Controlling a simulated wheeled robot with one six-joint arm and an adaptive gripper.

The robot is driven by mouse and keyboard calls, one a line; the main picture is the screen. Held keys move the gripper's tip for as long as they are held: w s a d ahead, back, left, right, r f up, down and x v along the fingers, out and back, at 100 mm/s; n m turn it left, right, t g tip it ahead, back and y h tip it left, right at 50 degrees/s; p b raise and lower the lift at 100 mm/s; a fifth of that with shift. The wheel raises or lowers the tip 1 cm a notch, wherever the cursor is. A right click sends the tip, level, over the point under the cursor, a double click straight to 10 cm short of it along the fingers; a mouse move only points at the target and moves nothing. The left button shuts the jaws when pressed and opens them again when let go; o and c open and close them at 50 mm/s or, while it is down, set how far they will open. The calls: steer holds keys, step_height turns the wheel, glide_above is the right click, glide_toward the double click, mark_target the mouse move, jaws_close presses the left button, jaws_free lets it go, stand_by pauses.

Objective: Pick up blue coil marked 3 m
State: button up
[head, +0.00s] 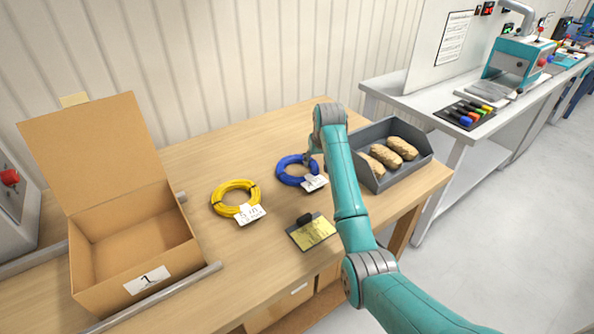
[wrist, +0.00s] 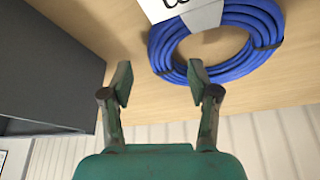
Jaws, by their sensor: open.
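The blue coil (head: 292,172) lies on the wooden table, with a white tag (head: 314,182) at its front right side. The coil also shows in the wrist view (wrist: 236,67), where part of a "3" is readable on its tag (wrist: 190,14). My gripper (wrist: 160,84) is open and empty in the wrist view. Its right finger overlaps the near edge of the coil in the picture, and its left finger is over bare table. I cannot tell whether the finger touches the coil. In the head view my arm's end hides the coil's right edge.
A yellow coil (head: 232,212) with a tag lies left of the blue one. A small clipboard (head: 312,232) lies in front. A grey bin (head: 426,160) with several wrapped bundles stands right, close to my arm. An open cardboard box (head: 188,251) marked 1 stands at the left.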

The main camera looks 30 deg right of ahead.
mark_target(315, 165)
steer(key=shift+x, duration=1.7)
jaws_close()
step_height(315, 165, up, 10)
